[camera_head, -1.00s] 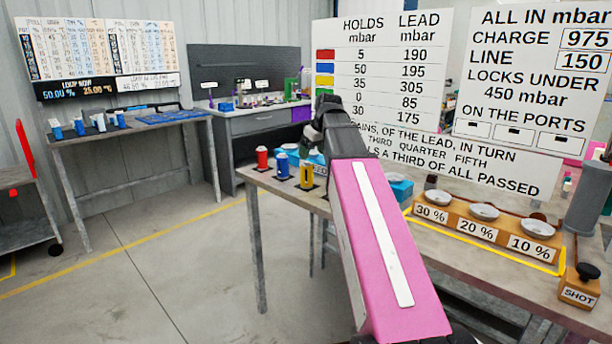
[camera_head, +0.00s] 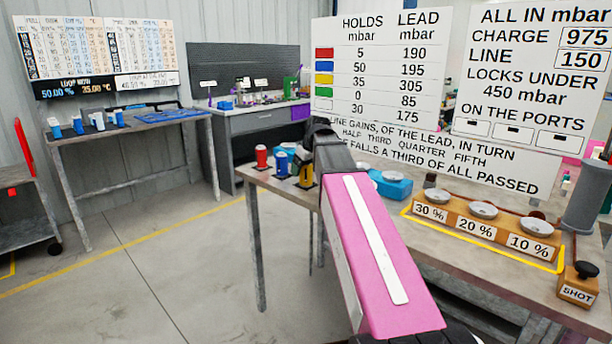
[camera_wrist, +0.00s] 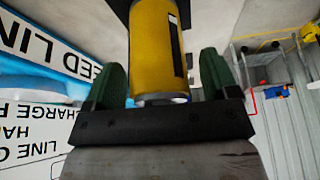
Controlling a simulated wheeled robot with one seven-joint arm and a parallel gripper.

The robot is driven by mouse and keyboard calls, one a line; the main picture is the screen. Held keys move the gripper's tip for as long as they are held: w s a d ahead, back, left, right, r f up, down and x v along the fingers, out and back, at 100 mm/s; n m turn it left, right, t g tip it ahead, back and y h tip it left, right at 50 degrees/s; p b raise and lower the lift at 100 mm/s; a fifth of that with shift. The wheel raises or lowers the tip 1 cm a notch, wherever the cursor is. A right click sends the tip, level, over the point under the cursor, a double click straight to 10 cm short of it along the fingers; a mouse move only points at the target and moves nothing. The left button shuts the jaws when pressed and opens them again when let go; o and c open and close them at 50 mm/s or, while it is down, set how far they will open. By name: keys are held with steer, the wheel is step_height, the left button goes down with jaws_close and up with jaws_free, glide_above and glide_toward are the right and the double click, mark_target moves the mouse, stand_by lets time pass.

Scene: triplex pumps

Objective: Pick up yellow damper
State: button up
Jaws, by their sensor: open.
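The yellow damper (camera_head: 306,175) stands on the workbench near its left end, partly hidden behind the end of my arm in the head view. In the wrist view the yellow damper (camera_wrist: 158,50) is a yellow cylinder with a dark stripe and a silvery end. My gripper (camera_wrist: 163,85) is open, with one green finger on each side of the damper. A gap shows between the damper and each finger. The fingertips are hidden behind my arm in the head view.
A red damper (camera_head: 262,157) and a blue damper (camera_head: 282,164) stand just left of the yellow one. A blue object (camera_head: 390,185) and a wooden block with white dishes (camera_head: 483,210) lie to the right. Large white sign boards (camera_head: 380,70) rise behind the bench.

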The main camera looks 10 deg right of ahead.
steer(key=c, duration=1.2)
steer(key=shift+o, duration=0.2)
steer(key=shift+r, duration=0.15)
